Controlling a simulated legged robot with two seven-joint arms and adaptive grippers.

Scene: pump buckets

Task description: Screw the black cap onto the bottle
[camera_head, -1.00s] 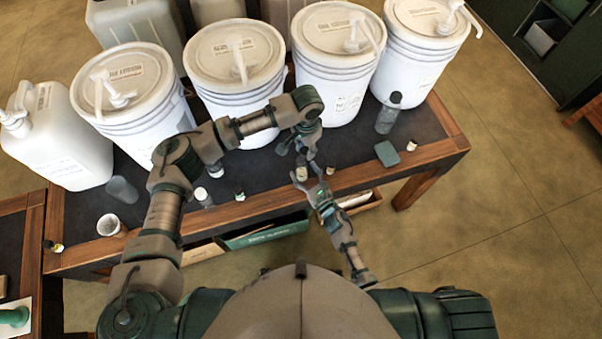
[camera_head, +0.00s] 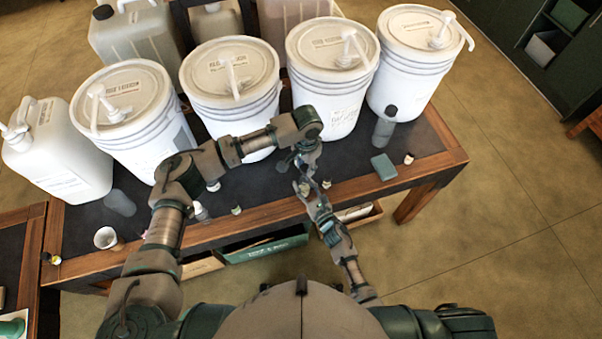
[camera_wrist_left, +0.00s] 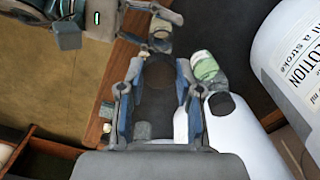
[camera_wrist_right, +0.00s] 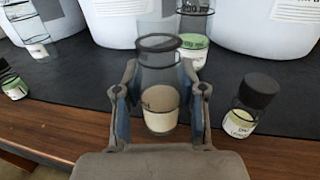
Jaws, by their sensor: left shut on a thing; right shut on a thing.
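My right gripper (camera_wrist_right: 160,110) is shut on the bottle (camera_wrist_right: 160,70), a clear glass bottle with a dark rim, a beige label and no cap on it in the right wrist view. It is upright above the table's front edge. The bottle also shows small in the head view (camera_head: 304,189). My left gripper (camera_wrist_left: 157,95) is shut on a dark rounded thing, which looks like the black cap (camera_wrist_left: 158,85). In the head view the left gripper (camera_head: 303,160) is just beyond my right gripper (camera_head: 312,195). Whether cap and bottle touch cannot be told.
White pump buckets (camera_head: 320,95) stand in a row along the back. A small black-capped bottle (camera_wrist_right: 240,118) stands to the right in the right wrist view. A grey bottle (camera_head: 384,130), a green block (camera_head: 384,167) and a cup (camera_head: 107,238) stand on the table.

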